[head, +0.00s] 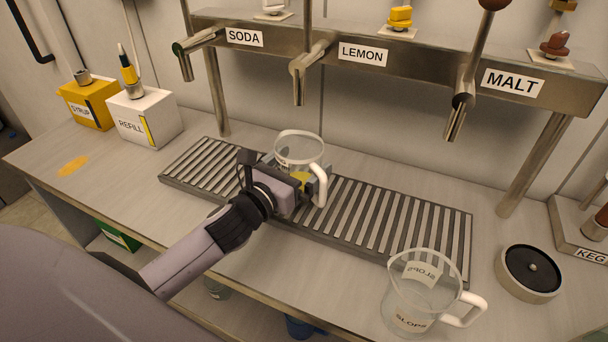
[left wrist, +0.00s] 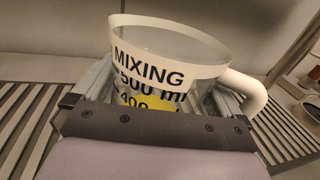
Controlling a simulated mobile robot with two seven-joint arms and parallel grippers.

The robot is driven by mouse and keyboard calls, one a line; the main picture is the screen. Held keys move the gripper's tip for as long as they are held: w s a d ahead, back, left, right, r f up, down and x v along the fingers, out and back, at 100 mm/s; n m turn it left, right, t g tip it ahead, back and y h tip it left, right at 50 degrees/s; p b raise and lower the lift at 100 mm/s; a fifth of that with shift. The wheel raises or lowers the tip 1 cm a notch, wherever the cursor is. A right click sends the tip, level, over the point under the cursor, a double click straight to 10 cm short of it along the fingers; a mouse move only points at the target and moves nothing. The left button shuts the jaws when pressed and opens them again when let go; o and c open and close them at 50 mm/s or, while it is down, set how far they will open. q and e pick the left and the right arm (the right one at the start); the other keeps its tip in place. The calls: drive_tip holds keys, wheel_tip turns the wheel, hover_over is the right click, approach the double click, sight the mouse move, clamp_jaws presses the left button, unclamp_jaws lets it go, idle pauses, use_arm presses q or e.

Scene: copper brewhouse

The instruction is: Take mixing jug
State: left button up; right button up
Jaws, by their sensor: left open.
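The mixing jug (head: 299,148) is clear with a white rim band and a white handle. It stands upright on the slatted drip tray (head: 377,212), below the taps. In the left wrist view the jug (left wrist: 165,68) reads MIXING, with 500 and 400 marks and a yellow patch. My left gripper (head: 298,174) is open, with its fingers on either side of the jug's body. In the wrist view the handle is on the right, beside the right finger. The lower part of the jug is hidden by the gripper. My right gripper is not in view.
A SLOPS jug (head: 408,297) stands at the tray's front right. A round black-topped pad (head: 532,268) is right of it. SODA (head: 199,42), LEMON (head: 306,60) and MALT (head: 461,100) taps hang above. SYRUP (head: 88,107) and REFILL (head: 146,120) boxes stand left.

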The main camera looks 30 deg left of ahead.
use_arm(q)
drive_tip(key=shift+w, duration=0.5)
drive_tip(key=c, duration=0.9)
wheel_tip(320, 180, up, 10)
drive_tip(key=p, duration=0.2)
drive_tip(key=o, duration=0.6)
drive_tip(key=c, duration=0.8)
drive_tip(key=shift+o, duration=0.2)
